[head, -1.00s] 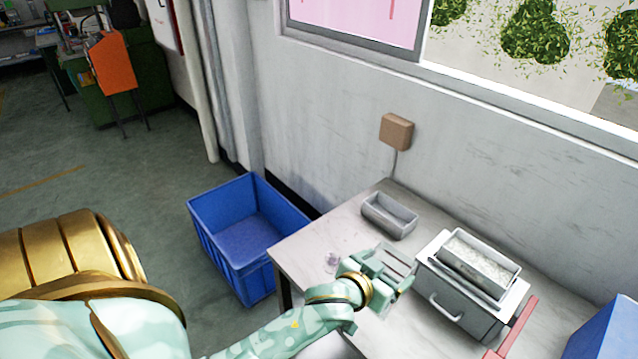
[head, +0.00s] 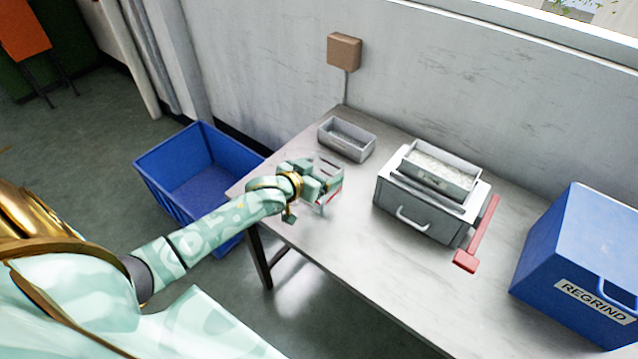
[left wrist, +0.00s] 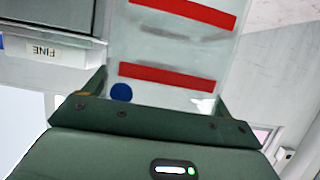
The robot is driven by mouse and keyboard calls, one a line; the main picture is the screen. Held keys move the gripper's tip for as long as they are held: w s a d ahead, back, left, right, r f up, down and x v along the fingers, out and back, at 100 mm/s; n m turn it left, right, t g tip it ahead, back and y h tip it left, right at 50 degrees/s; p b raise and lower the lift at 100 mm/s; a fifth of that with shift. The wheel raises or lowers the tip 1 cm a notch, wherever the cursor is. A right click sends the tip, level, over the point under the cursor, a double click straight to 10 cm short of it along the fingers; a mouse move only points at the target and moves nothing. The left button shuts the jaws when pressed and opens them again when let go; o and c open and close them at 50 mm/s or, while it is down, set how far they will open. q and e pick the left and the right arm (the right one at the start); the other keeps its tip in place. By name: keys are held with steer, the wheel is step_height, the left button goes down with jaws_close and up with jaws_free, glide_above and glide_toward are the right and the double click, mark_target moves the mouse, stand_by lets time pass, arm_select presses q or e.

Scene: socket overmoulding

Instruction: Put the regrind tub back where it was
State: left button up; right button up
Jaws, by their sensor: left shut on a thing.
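A blue bin (head: 580,255) labelled REGRIND stands at the table's right. My right gripper is out of view.
The grey table (head: 345,265) has bare room in front. An open grey tray (head: 347,139) sits at the back left. A grey handled box (head: 405,212) carries a tray of pale granules (head: 443,168), with a red bar (head: 478,238) beside it. A blue crate (head: 165,188) stands on the floor left.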

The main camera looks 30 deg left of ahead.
mark_target(328, 175)
arm_select(q)
steer(key=shift+w+a+f, duration=0.15)
steer(key=shift+a+f, duration=0.1)
steer(key=shift+f, duration=0.1)
step_height(328, 175, down, 4)
steer(key=shift+a+r+b, duration=0.1)
steer(key=shift+r+b, duration=0.05)
steer(key=shift+b, duration=1)
steer(key=shift+r, duration=0.2)
steer(key=shift+f, duration=0.15)
steer(key=o, duration=1.4)
steer(key=shift+o, duration=0.2)
